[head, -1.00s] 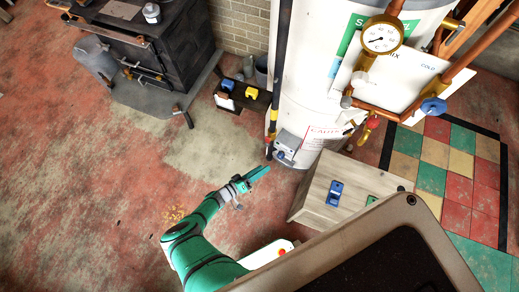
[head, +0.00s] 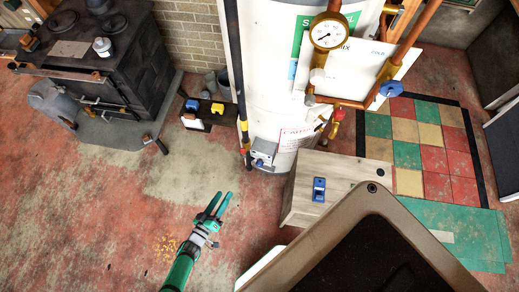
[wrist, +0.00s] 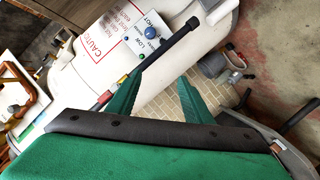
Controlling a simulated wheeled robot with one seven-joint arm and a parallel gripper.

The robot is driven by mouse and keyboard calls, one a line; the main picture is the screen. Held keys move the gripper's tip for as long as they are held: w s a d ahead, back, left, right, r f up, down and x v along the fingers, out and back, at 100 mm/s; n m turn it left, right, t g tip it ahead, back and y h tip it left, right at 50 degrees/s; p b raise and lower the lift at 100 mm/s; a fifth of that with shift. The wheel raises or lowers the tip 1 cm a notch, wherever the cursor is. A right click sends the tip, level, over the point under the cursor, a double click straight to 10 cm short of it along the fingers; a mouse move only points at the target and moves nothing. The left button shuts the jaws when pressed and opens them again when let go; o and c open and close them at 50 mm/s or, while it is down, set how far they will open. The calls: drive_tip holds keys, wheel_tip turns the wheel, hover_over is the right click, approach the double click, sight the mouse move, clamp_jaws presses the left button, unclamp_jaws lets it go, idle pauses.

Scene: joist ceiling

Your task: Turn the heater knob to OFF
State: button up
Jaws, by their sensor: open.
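The heater is a white upright cylinder (head: 290,75) with a small grey control box (head: 263,150) low on its front. In the wrist view the control panel (wrist: 137,42) carries HOT and LOW lettering, and a small blue knob (wrist: 150,32) sits on it. The knob's setting is too small to read. My gripper (head: 222,197) is open and empty, below and left of the control box in the head view, apart from it. In the wrist view my gripper's two green fingers (wrist: 159,78) are spread, with the panel beyond and above them.
A black pipe with a yellow band (head: 240,90) runs down beside the control box; its dark end crosses the wrist view (wrist: 170,45). A wooden cabinet (head: 295,195) stands right of the box. A black stove (head: 90,60) is at left. The floor between is clear.

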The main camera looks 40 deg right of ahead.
drive_tip(key=s+a+r+t+y, duration=0.4)
drive_tip(key=s+a+r, duration=0.5)
drive_tip(key=s, duration=0.3)
drive_tip(key=s+d+r+n+t+y, duration=0.1)
drive_tip(key=s+d+r+t+y, duration=0.15)
drive_tip(key=r, duration=0.55)
drive_tip(key=s+d+r+n+t+y, duration=0.15)
drive_tip(key=s+r+y, duration=0.25)
drive_tip(key=r, duration=0.4)
drive_tip(key=m+g+y, duration=0.2)
drive_tip(key=m+g, duration=0.7)
drive_tip(key=m, duration=0.2)
approach(260, 164)
drive_tip(key=shift+h, duration=0.25)
drive_tip(key=x, duration=0.9)
drive_tip(key=shift+w+f, duration=0.1)
drive_tip(key=shift+f, duration=0.25)
drive_tip(key=shift+a, duration=0.1)
drive_tip(key=c, duration=1.1)
